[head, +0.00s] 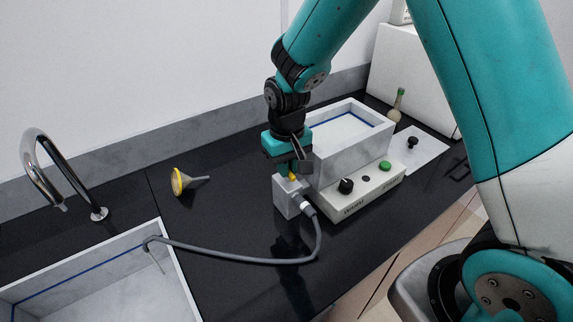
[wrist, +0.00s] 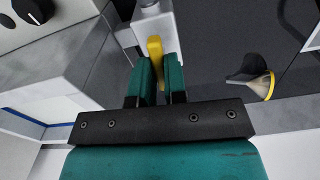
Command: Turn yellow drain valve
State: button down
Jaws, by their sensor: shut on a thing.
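The yellow drain valve handle (wrist: 155,50) sits on a grey valve block (head: 289,198) at the left side of the bath unit. A little of the yellow handle also shows in the head view (head: 292,177), just under the fingers. My gripper (wrist: 158,78) is shut on the yellow handle, with one teal finger on each side of it. In the head view my gripper (head: 288,168) points down at the top of the block. The fingers hide part of the handle.
A white bath unit (head: 347,157) with knobs stands right of the valve. A grey hose (head: 250,261) runs from the block to the sink (head: 172,268) at lower left. A yellow funnel (head: 180,182) lies on the black counter; a curved tap (head: 35,150) stands behind the sink.

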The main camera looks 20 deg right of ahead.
jog(key=c, duration=1.2)
grip_release()
jog(key=shift+o, duration=0.2)
jog(key=shift+r, duration=0.1)
notch_tip(320, 180, up, 17)
jog(key=b, duration=0.2)
jog(key=shift+r+b, duration=0.15)
jog(key=shift+b, duration=0.2)
jog(key=s+a+n+y, duration=0.2)
jog(key=s+n, duration=0.1)
jog(key=s, duration=0.8)
jog(key=s+a+f+n+y, duration=0.1)
jog(key=s+a+n+y, duration=0.1)
jog(key=s, duration=0.9)
jog(key=shift+s+a+f+n, duration=0.25)
jog(key=shift+a+f+n, duration=0.05)
jog(key=shift+a+n, duration=0.25)
